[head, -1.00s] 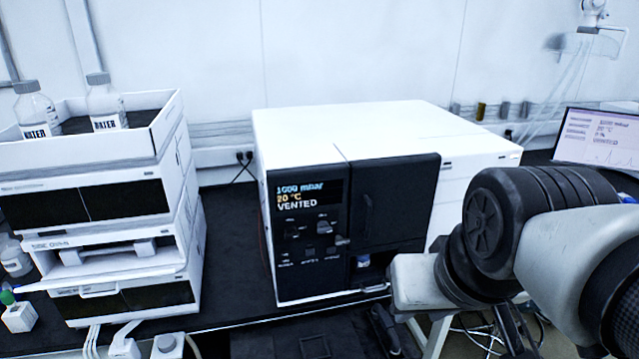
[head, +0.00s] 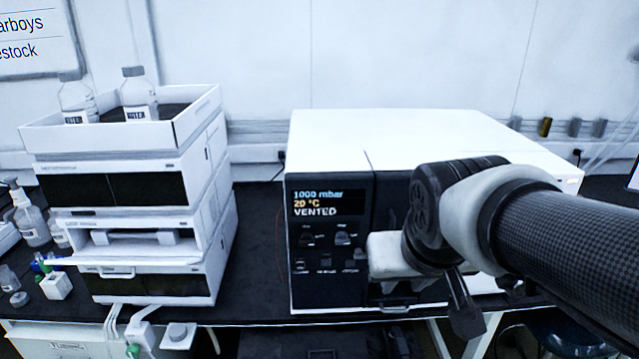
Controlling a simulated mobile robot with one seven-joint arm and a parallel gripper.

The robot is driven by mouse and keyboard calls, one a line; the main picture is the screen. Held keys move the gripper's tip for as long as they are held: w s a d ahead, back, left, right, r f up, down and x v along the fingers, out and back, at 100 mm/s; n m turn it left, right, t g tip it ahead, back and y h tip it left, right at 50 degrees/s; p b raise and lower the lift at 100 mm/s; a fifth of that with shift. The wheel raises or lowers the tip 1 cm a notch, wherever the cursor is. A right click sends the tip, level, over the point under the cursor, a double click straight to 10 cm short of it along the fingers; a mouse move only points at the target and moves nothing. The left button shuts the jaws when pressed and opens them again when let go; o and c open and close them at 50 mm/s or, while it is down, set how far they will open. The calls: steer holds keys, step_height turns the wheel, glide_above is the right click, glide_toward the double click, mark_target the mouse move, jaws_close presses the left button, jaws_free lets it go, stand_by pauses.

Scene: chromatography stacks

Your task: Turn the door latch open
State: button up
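The instrument (head: 430,130) is a white box with a dark front on the bench; its display reads 1000 mbar, 20 °C, VENTED. A small grey piece, perhaps the door latch (head: 359,254), sits on the front panel (head: 325,270) beside the door's left edge. The dark door (head: 390,190) looks closed, and my arm hides much of it. My gripper (head: 428,302) is in front of the instrument's lower front, just right of and below the latch.
A stack of white modules (head: 130,220) stands on the left, topped by a tray (head: 195,118) with two water bottles (head: 138,95). Small bottles stand at its left. The dark bench (head: 255,220) is clear between stack and instrument. Pale small units hang at the bench's front edge.

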steer(key=w+d+f+m+t+b, duration=0.25)
steer(key=w+d+f, duration=0.25)
steer(key=w+f, duration=0.35)
steer(key=w+d+f+m+t+b, duration=0.1)
steer(key=w+d+f+b, duration=0.25)
steer(key=w+f, duration=0.45)
steer(key=m+t+y+b, duration=0.4)
steer(key=m+t+y, duration=0.35)
steer(key=m, duration=0.25)
glide_toward(361, 258)
steer(key=shift+g, duration=0.3)
steer(key=b+x, duration=0.2)
steer(key=x, duration=0.6)
steer(key=shift+w+r, duration=0.1)
steer(key=shift+r, duration=0.1)
